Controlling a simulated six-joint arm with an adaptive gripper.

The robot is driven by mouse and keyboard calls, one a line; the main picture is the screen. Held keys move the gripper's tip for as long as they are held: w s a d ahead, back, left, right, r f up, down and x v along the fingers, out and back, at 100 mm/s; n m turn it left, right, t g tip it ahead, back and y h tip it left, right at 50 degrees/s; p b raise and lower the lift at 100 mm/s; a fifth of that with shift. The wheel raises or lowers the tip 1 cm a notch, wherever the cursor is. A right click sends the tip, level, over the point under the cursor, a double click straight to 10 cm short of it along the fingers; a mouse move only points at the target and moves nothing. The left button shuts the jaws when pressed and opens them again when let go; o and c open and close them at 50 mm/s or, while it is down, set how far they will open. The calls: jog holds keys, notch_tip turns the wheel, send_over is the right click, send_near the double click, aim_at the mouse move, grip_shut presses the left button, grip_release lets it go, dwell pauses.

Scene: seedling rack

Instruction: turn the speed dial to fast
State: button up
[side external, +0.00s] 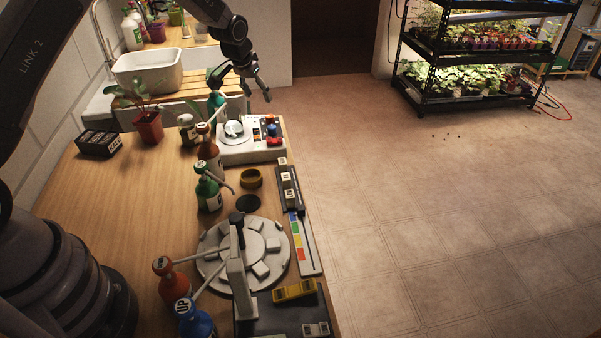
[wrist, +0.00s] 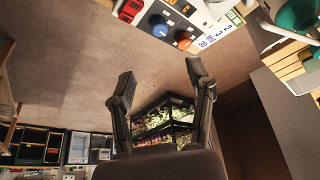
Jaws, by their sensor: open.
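A white control box (side external: 265,154) stands at the far right corner of the wooden table in the side view. It carries a round silver plate, a blue knob (side external: 271,131) and a red-orange knob (side external: 274,142). In the wrist view the box's face shows at the top, with the blue knob (wrist: 159,26), the orange-red knob (wrist: 182,40) and a red switch (wrist: 130,9). I cannot tell which knob is the speed dial, or its setting. My gripper (side external: 258,94) is open and empty above and behind the box; its fingers (wrist: 160,72) are apart from the knobs.
Brown (side external: 208,147) and green (side external: 208,190) pump bottles stand left of and nearer than the box. A potted seedling (side external: 149,127) stands farther left. A round segmented platform (side external: 215,270) lies nearer on the table. Open floor lies to the right.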

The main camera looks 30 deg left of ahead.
aim_at(272, 126)
jog(key=x, duration=1.3)
jog(key=shift+w+a+f, duration=0.1)
jog(key=shift+w+f, duration=0.1)
jog(key=shift+f, duration=0.1)
jog(key=shift+c, duration=0.2)
grip_shut()
